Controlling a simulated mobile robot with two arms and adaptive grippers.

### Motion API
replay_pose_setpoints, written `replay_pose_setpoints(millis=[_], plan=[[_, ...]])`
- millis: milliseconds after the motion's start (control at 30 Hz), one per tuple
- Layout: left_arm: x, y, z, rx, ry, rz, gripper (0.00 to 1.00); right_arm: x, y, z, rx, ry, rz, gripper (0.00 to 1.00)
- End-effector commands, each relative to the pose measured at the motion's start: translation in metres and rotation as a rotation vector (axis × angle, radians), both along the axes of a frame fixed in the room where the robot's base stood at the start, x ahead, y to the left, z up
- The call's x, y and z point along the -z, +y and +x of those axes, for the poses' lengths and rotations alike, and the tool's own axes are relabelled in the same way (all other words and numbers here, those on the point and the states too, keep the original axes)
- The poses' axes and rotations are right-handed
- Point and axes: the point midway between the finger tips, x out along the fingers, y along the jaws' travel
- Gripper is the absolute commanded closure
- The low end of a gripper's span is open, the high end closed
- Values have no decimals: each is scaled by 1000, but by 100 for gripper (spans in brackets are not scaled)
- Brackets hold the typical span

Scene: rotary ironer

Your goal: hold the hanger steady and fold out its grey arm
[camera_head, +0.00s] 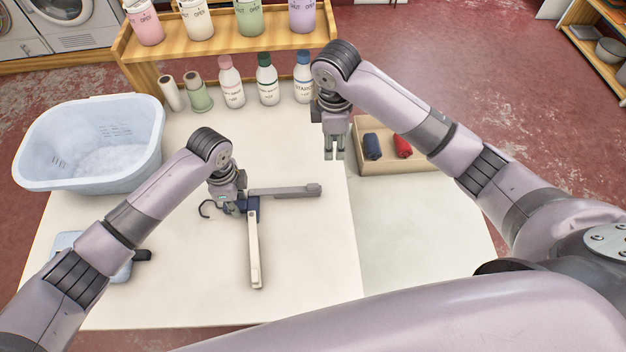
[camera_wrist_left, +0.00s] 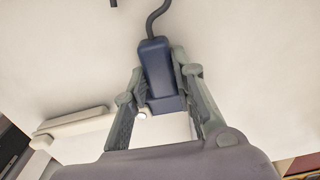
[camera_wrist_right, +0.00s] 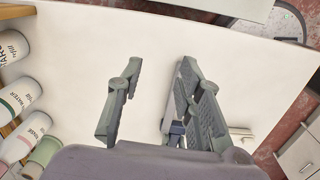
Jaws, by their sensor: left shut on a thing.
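The hanger lies on the white table with its dark blue hub (camera_head: 251,206) in the middle and a dark hook (camera_head: 206,209) to the left. Its grey arm (camera_head: 285,191) points right. Its cream arm (camera_head: 254,250) points toward the table's front, roughly at a right angle to the grey one. My left gripper (camera_head: 236,204) is shut on the hub, which shows between the fingers in the left wrist view (camera_wrist_left: 158,75). My right gripper (camera_head: 334,157) is open and empty, above the table beyond the grey arm's tip; its spread fingers fill the right wrist view (camera_wrist_right: 145,105).
A pale blue basket (camera_head: 90,145) stands at the left. Several bottles (camera_head: 266,80) and two rolls line the back, below a wooden shelf (camera_head: 215,42). A wooden tray (camera_head: 430,160) with a blue and a red roll is right of my right gripper. The table's front middle is clear.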

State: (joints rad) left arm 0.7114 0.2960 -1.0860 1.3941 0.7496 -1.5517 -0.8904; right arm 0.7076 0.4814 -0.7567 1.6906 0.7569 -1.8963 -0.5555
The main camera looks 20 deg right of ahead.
Motion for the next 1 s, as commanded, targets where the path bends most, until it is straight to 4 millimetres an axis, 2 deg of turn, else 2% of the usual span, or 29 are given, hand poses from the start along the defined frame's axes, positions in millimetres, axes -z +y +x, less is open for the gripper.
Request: replay_pose_setpoints(millis=[33, 100, 200, 333, 467, 800, 1000], plan=[[0, 0, 0, 0, 0, 0, 100, -24, 12, 9, -11, -51, 12, 67], [1, 0, 0, 0, 0, 0, 100, -41, 34, 4, -31, -65, 33, 67], [0, 0, 0, 0, 0, 0, 100, -28, 51, -20, -49, 7, 49, 67], [0, 0, 0, 0, 0, 0, 100, -17, 58, -31, -55, 41, 57, 67], [0, 0, 0, 0, 0, 0, 100, 1, 58, -32, -55, 46, 56, 67], [0, 0, 0, 0, 0, 0, 100, 69, 58, -32, -54, 46, 57, 67], [0, 0, 0, 0, 0, 0, 100, 92, 58, -32, -54, 43, 57, 67]])
